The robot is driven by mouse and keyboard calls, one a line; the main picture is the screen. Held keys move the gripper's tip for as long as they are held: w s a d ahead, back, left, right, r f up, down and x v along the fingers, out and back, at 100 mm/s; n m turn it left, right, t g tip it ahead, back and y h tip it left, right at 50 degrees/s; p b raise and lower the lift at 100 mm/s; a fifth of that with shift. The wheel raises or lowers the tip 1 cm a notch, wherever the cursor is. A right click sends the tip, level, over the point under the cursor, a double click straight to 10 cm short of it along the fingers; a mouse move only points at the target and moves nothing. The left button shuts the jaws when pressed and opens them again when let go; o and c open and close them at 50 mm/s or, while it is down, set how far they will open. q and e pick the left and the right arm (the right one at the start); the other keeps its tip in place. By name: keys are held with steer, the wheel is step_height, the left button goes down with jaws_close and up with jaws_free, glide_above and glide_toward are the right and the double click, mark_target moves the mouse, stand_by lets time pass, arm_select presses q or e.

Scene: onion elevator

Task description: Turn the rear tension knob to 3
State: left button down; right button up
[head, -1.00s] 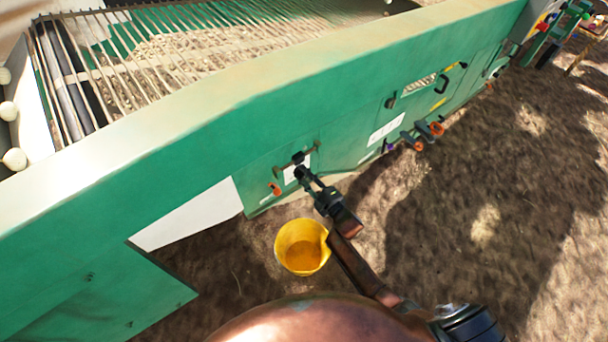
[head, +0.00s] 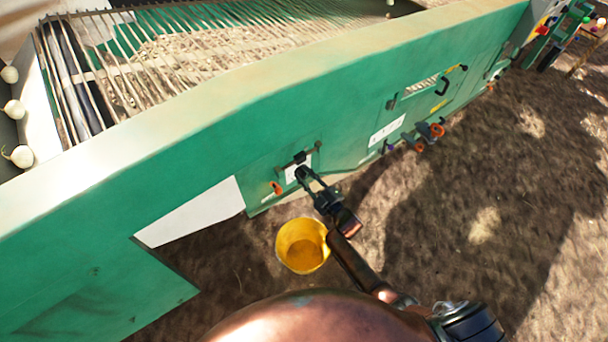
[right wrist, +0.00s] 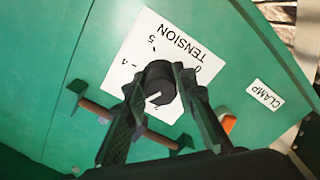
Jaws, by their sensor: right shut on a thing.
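The black tension knob (right wrist: 160,82) sits on a white plate (right wrist: 122,78) marked TENSION, on the green side panel. A short white pointer line shows on the knob's lower face, near the numeral 2. I cannot read its exact setting. The numerals 5, 4 and 0 also show, and the 3 is not visible. My right gripper (right wrist: 160,88) has one finger on each side of the knob and is shut on it. In the head view my right gripper (head: 309,176) reaches the plate (head: 291,173) and mostly hides the knob. My left gripper is not in view.
An orange lever (right wrist: 228,124) is beside the CLAMP label (right wrist: 265,94). A yellow bucket (head: 302,247) stands on the soil below. Other orange knobs (head: 437,131) are farther right. Open ground lies at right.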

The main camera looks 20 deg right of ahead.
steer(key=o, duration=1.2)
steer(key=shift+c, duration=0.2)
steer(key=v, duration=1.2)
steer(key=s+d+f+m+g+h+p, duration=0.2)
steer(key=s+d+f+m+g+h, duration=0.15)
steer(key=s+f, duration=0.85)
steer(key=s+d+f+m+g+h+p, duration=0.25)
steer(key=s+d+f+m+g, duration=0.2)
steer(key=s+f, duration=0.8)
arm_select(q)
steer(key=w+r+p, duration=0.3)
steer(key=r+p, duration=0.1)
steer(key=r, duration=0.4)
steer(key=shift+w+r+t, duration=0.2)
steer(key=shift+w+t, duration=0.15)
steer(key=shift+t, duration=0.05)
arm_select(e)
steer(key=s+f+m+g, duration=0.1)
steer(key=s+f+g, duration=0.2)
steer(key=s, duration=0.8)
steer(key=s+d+f+m+g, duration=0.1)
steer(key=s+f+g, duration=0.1)
steer(key=s+f, duration=0.5)
steer(key=s+d+f+m+g, duration=0.1)
steer(key=s+f+m+g, duration=0.1)
steer(key=s, duration=1.4)
step_height(320, 180, down, 3)
steer(key=shift+r+g, duration=0.1)
steer(key=shift+g, duration=0.7)
